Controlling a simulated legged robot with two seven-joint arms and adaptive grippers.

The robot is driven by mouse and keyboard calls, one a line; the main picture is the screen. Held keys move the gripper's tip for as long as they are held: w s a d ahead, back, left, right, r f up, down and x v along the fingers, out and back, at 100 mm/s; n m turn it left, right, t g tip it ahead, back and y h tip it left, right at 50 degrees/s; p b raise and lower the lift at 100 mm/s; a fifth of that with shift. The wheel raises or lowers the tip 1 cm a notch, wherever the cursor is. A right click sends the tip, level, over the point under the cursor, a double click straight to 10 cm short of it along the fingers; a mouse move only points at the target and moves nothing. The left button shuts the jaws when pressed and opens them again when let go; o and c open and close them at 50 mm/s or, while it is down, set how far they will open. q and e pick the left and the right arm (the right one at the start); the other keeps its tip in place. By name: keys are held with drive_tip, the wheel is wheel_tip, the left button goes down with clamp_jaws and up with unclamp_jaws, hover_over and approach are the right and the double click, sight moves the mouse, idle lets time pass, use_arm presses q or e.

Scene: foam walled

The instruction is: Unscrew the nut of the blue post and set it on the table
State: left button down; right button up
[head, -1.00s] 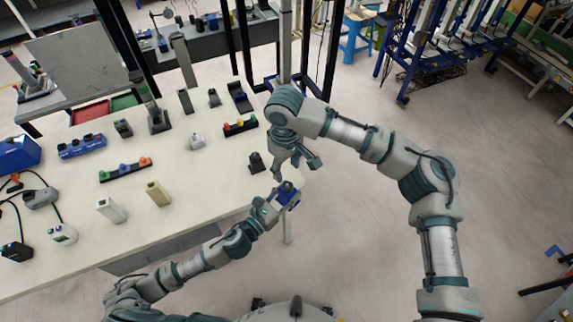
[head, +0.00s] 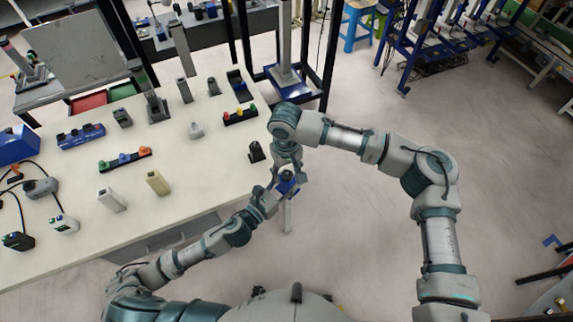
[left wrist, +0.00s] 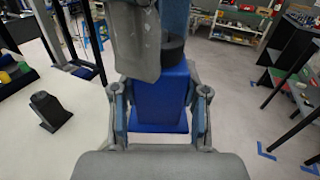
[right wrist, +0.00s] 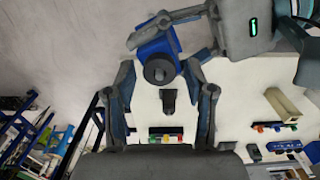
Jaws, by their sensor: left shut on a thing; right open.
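The blue post (left wrist: 158,105) is a blue block with a round dark nut (left wrist: 172,48) on its top. My left gripper (left wrist: 160,112) is shut on the blue block and holds it up at the table's right edge. The nut faces the camera in the right wrist view (right wrist: 160,70). My right gripper (right wrist: 160,68) is open, its fingers on either side of the nut. In the head view, the right gripper (head: 288,170) is directly over the post (head: 288,184). I cannot tell whether its fingers touch the nut.
The white table (head: 200,160) carries a small dark stand (head: 256,151) near its right edge.

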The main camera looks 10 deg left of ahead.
clamp_jaws()
drive_tip(key=n, duration=1.2)
drive_tip(key=shift+n, duration=0.4)
drive_tip(key=n, duration=0.3)
drive_tip(key=shift+w, duration=0.1)
drive_tip(key=shift+r, duration=0.1)
drive_tip(key=shift+r, duration=0.2)
